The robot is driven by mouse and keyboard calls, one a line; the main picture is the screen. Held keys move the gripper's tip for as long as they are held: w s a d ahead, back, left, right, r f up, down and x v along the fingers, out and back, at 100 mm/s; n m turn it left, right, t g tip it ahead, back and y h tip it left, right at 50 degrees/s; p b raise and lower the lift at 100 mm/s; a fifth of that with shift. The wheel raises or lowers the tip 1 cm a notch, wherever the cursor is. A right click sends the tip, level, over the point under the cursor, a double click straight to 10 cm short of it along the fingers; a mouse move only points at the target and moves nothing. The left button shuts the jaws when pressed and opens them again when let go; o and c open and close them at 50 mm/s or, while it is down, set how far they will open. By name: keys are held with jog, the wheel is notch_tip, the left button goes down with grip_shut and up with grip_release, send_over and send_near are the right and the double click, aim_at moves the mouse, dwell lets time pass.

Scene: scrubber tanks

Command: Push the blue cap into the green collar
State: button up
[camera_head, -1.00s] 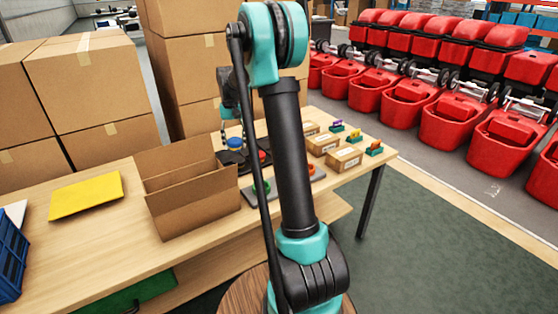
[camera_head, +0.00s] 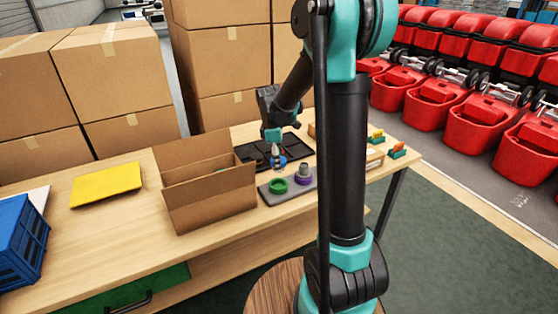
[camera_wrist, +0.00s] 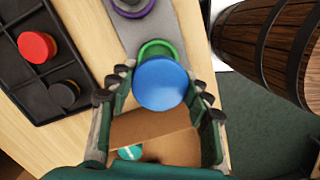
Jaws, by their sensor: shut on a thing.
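My gripper (camera_head: 276,153) is shut on the blue cap (camera_wrist: 161,85), which shows between the fingers in the wrist view. In the head view the blue cap (camera_head: 279,163) hangs under the gripper, behind the green collar. The green collar (camera_head: 278,186) sits on a grey plate (camera_head: 268,197). In the wrist view the green collar (camera_wrist: 152,45) shows just beyond the cap, which hides its near part. The cap appears held above and apart from the collar; the exact height is unclear.
A purple collar (camera_head: 304,179) with a grey part stands on the same plate. A black compartment tray (camera_wrist: 18,84) holds a red cap (camera_wrist: 36,46) and a dark cap (camera_wrist: 64,93). An open cardboard box (camera_head: 205,203) stands close left of the plate.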

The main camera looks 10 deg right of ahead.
jog(key=shift+f, duration=2.75)
jog(key=shift+f, duration=1.3)
jog(key=shift+s, duration=0.1)
jog(key=shift+c, duration=1.1)
jog(key=shift+f, duration=0.1)
jog(key=o, duration=1.3)
jog(key=o, duration=0.5)
jog(key=shift+o, duration=0.2)
